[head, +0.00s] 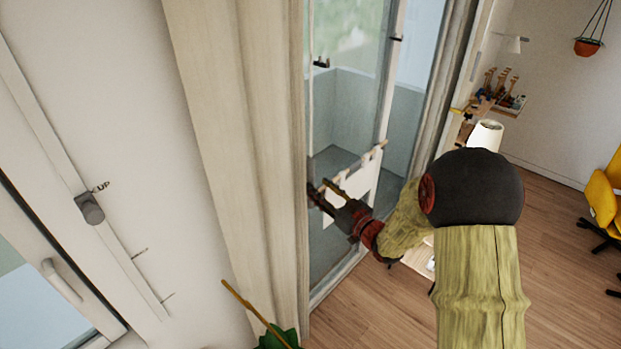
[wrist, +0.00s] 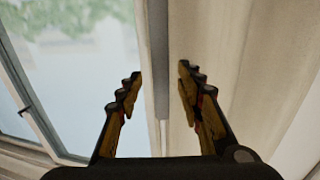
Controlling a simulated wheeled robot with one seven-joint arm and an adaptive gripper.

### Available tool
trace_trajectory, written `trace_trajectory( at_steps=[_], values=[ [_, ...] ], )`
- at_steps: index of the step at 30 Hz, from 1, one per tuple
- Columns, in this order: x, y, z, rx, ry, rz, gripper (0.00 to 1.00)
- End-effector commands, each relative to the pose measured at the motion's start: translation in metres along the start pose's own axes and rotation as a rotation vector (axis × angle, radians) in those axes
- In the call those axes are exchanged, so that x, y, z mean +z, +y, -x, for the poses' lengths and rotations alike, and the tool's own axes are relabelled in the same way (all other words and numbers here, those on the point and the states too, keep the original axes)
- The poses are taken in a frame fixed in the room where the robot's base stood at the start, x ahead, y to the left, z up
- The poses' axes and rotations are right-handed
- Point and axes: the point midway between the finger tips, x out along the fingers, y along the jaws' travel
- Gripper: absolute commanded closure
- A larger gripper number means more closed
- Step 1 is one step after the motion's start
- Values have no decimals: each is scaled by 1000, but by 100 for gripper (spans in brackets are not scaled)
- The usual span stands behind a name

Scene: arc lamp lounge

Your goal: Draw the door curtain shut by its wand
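A beige door curtain (head: 235,150) hangs in folds at the left side of the glass door (head: 345,110) in the head view. Its pale folds fill the right half of the wrist view (wrist: 235,70). A narrow grey upright strip (wrist: 158,60), which looks like the wand, runs down along the curtain's edge. My gripper (head: 322,195) is at that edge, in front of the glass. In the wrist view its fingers (wrist: 160,85) are spread, with the strip between them and no visible contact on either side.
Another gathered curtain (head: 452,90) hangs at the door's right side. A plant with a stick (head: 250,308) stands below the near curtain. A wall lever (head: 90,208) is at left. A yellow chair (head: 605,195) stands at far right; the wood floor (head: 550,260) before it is clear.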

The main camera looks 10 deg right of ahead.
Motion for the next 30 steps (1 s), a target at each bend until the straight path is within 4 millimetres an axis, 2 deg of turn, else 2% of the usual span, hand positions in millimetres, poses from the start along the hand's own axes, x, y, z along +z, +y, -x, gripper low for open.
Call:
trace_trajectory(
  at_steps=[6,12,22,30],
  values=[
    [-1,-1,-34,-2,-1,0,63],
    [0,0,-52,0,-2,0,63],
    [0,0,-55,1,-1,1,63],
    [0,0,-55,1,-1,1,79]
  ],
)
